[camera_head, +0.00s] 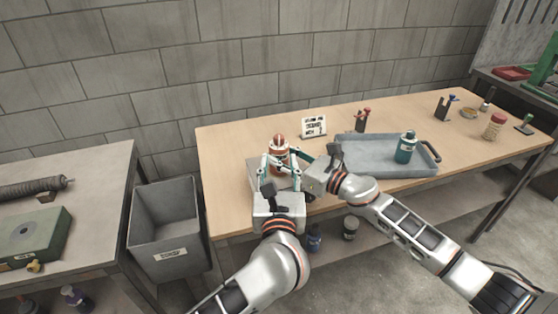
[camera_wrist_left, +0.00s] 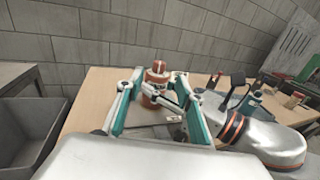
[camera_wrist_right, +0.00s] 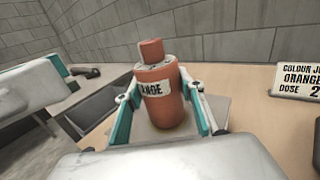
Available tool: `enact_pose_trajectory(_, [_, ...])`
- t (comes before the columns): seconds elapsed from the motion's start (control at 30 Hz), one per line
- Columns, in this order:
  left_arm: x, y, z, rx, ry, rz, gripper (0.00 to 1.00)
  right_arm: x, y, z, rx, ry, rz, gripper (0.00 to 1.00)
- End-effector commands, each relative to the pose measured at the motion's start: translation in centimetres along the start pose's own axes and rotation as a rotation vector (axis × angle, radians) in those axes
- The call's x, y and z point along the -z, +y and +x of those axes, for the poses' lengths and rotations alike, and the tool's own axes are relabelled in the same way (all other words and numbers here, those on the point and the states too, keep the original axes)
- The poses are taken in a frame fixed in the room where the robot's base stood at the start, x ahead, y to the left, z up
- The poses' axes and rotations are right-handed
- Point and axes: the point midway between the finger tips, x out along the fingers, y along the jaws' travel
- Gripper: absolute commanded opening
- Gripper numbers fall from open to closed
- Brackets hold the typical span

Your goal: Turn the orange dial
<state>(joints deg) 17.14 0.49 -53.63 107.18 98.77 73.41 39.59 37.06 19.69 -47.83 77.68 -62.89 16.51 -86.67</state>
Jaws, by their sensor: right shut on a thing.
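The orange dispenser (camera_head: 279,158) is an upright cylinder on a grey plate near the table's left front. Its narrower orange top (camera_wrist_right: 151,50), apparently the dial, stands above a grey collar, and a partly visible label is on its body. My right gripper (camera_wrist_right: 162,92) is shut on the orange body from the right, one finger on each side and below the top. My left gripper (camera_head: 280,158) is open in front of the dispenser; its fingers (camera_wrist_left: 159,75) are spread wider than the body. I cannot tell whether they touch it.
A sign (camera_head: 314,127) behind names orange and dose 2. A grey tray (camera_head: 370,146) with a teal bottle (camera_head: 405,149) lies to the right. A grey bin (camera_head: 165,215) stands left of the table. The two grippers are close together.

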Motion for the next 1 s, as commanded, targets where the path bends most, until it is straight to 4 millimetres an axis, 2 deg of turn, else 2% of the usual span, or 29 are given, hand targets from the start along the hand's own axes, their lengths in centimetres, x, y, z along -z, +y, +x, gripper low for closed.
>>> enact_pose_trajectory(0.13, [-1.5,0.2,0.8,-0.013,-0.099,0.111,0.37,0.0,0.0,0.0,0.000,0.000,0.000,0.14])
enact_pose_trajectory(0.27, [-4.6,0.3,1.8,-0.038,-0.297,0.324,0.37,0.0,0.0,0.0,0.000,0.000,0.000,0.14])
enact_pose_trajectory(0.4, [-8.0,-0.1,2.2,-0.071,-0.571,0.614,0.37,0.0,0.0,0.0,0.000,0.000,0.000,0.14])
enact_pose_trajectory(0.5, [-9.7,-0.7,2.0,-0.093,-0.768,0.823,0.37,0.0,0.0,0.0,0.000,0.000,0.000,0.14])
enact_pose_trajectory(0.6, [-10.4,-1.3,1.8,-0.110,-0.964,1.035,0.37,0.0,0.0,0.0,0.000,0.000,0.000,0.14])
enact_pose_trajectory(0.7, [-10.2,-1.6,1.8,-0.123,-1.155,1.250,0.37,0.0,0.0,0.0,0.000,0.000,0.000,0.14])
enact_pose_trajectory(0.83, [-8.4,-0.9,2.3,-0.131,-1.393,1.540,0.37,0.0,0.0,0.0,0.000,0.000,0.000,0.14])
enact_pose_trajectory(1.0, [-4.7,2.2,4.5,-0.112,-1.665,1.922,0.37,0.0,0.0,0.0,0.000,0.000,0.000,0.14])
